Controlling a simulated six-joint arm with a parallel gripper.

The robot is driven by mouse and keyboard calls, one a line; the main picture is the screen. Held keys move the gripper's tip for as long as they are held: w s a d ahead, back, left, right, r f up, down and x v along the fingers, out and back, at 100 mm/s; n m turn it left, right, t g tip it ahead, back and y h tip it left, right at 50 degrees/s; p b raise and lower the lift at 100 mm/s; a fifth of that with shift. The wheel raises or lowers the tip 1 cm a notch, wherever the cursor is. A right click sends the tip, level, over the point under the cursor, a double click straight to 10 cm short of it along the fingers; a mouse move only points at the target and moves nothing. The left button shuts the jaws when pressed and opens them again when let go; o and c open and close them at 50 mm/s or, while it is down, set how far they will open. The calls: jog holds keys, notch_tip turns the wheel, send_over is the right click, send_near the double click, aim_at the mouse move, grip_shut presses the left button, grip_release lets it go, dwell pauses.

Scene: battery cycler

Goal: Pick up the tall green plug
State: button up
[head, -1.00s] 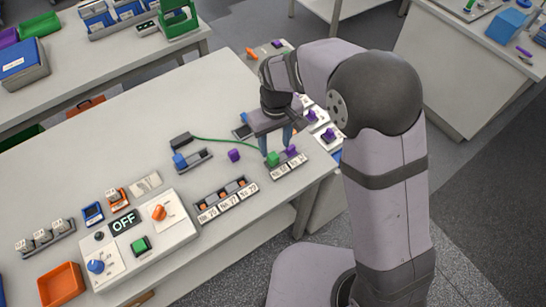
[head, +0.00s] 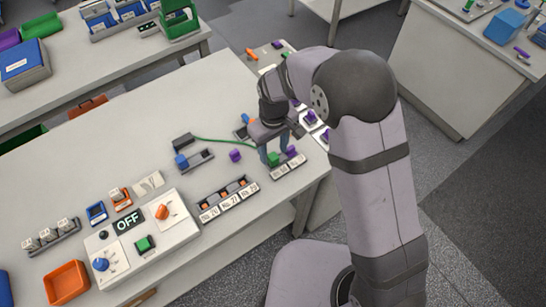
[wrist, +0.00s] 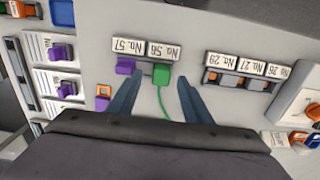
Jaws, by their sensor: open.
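The green plug (head: 274,159) sits in a small holder on the bench, with a green cable running from it to the left. My gripper (head: 275,152) is open and points down over the green plug. In the wrist view, one finger of my gripper (wrist: 159,82) is on each side of the green plug, with gaps. The left finger is near the purple plug. Fingertip height is hard to tell.
A labelled rack (head: 228,200) stands to the front left. A loose purple block (head: 235,155) and a grey holder with a blue part (head: 194,160) lie to the left. The control box reading OFF (head: 150,240) is further front left. Purple-handled items (head: 311,117) are behind.

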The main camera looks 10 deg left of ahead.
aim_at(273, 156)
jog(key=shift+s+f+p, duration=0.1)
jog(key=shift+f+p, duration=0.5)
jog(key=shift+f, duration=1.1)
grip_shut()
jog(key=shift+r, duration=0.15)
notch_tip(273, 156, up, 10)
jog(key=b, duration=0.3)
jog(key=shift+f+b, duration=0.2)
jog(key=shift+b, duration=0.1)
jog(key=shift+a+r, duration=0.15)
jog(key=shift+a, duration=0.05)
jog(key=a+f+p, duration=0.3)
jog(key=a+p, duration=0.2)
jog(key=a, duration=1.6)
jog(key=shift+s+a, duration=0.25)
jog(key=shift+s, duration=0.05)
